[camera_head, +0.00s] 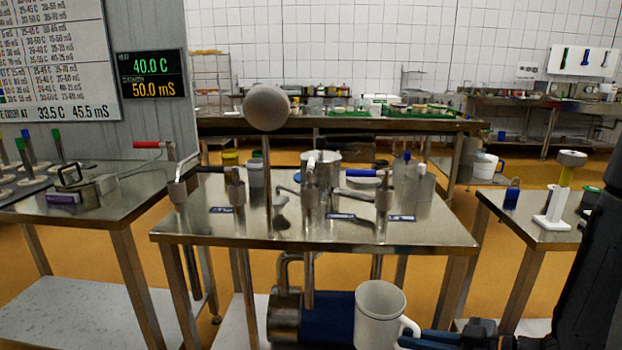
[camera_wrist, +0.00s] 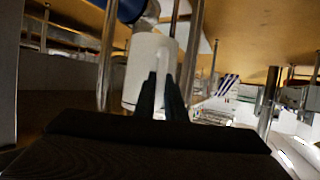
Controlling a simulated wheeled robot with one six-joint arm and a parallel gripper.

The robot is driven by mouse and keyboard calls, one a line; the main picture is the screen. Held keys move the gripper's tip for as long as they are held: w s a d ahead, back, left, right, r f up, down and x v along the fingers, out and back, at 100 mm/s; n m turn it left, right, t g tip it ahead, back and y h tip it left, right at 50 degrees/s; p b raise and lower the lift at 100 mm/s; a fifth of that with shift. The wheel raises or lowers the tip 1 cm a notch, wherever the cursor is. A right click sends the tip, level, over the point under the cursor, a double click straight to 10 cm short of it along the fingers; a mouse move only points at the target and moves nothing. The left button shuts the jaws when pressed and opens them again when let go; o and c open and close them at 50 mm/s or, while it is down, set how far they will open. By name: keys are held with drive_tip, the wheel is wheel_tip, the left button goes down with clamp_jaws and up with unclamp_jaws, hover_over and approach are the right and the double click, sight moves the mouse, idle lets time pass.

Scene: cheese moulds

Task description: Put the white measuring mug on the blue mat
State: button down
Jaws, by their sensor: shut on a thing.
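The white measuring mug (camera_head: 378,316) is upright at the bottom of the head view, below the front edge of the middle table. My gripper (camera_head: 410,336) is at its right and shut on its handle. In the wrist view the mug (camera_wrist: 140,70) stands beyond my closed fingers (camera_wrist: 163,92), which cover part of the handle. I cannot tell whether the mug's base touches anything.
Side tables stand left (camera_head: 130,200) and right (camera_head: 530,235).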

drive_tip(key=s+r+p, duration=0.3)
drive_tip(key=r+p, duration=0.7)
drive_tip(key=s+r+p, duration=0.3)
drive_tip(key=r+p, duration=0.7)
drive_tip(key=r, duration=0.1)
drive_tip(key=s+r+p, duration=0.3)
drive_tip(key=r+p, duration=0.7)
drive_tip(key=w+a+r, duration=0.5)
drive_tip(key=w+a, duration=0.1)
drive_tip(key=w, duration=0.5)
drive_tip(key=w+a+r, duration=0.6)
drive_tip(key=w, duration=0.5)
drive_tip(key=w+a+r, duration=0.5)
drive_tip(key=w+a, duration=0.1)
drive_tip(key=w, duration=0.5)
drive_tip(key=shift+w+r+b, duration=0.25)
drive_tip(key=shift+b, duration=0.2)
